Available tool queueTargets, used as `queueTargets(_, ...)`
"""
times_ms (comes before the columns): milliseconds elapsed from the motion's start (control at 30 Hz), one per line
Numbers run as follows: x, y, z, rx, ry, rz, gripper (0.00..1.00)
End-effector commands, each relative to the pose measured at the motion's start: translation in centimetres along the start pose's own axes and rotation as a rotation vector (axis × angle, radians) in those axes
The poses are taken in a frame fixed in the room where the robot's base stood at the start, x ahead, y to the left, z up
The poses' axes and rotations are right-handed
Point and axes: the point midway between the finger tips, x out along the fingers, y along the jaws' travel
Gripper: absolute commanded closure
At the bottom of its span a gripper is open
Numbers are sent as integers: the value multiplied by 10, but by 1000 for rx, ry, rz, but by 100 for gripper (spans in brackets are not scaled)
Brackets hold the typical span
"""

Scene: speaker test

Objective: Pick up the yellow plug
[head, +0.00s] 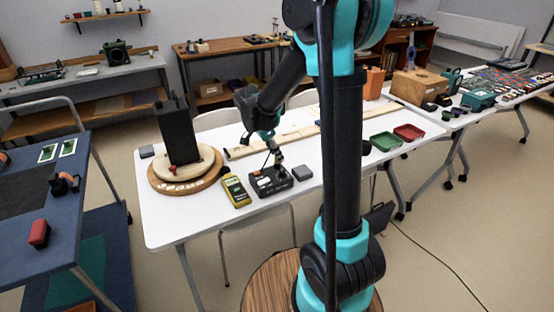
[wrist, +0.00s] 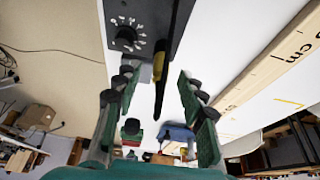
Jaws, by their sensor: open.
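The yellow plug (wrist: 158,66) shows in the wrist view beside the black box with a dial (wrist: 125,36), with a dark slender part extending below it in the picture. My gripper (wrist: 157,88) is open, with one finger on each side of the plug's line and visible gaps to both. I cannot tell the depth between plug and fingertips. In the head view my gripper (head: 271,146) is just above the black box (head: 270,181) on the white table; the plug is too small to make out there.
A yellow meter (head: 235,191) and a grey block (head: 303,173) flank the box. A tall black speaker (head: 177,130) stands on a round wooden base (head: 205,181) at left. A long ruler board (head: 300,133) lies behind. Green (head: 385,142) and red (head: 409,132) trays lie right.

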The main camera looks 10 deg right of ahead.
Motion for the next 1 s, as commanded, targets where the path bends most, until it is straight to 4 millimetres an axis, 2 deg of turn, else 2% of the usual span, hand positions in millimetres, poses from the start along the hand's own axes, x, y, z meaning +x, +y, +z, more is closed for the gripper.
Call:
queueTargets(133, 14, 0, 0, -1, 0, 0, 60)
queueTargets(400, 16, 0, 0, -1, 0, 0, 61)
queueTargets(700, 16, 0, 0, -1, 0, 0, 98)
queueTargets(1000, 15, 0, 0, -1, 0, 0, 100)
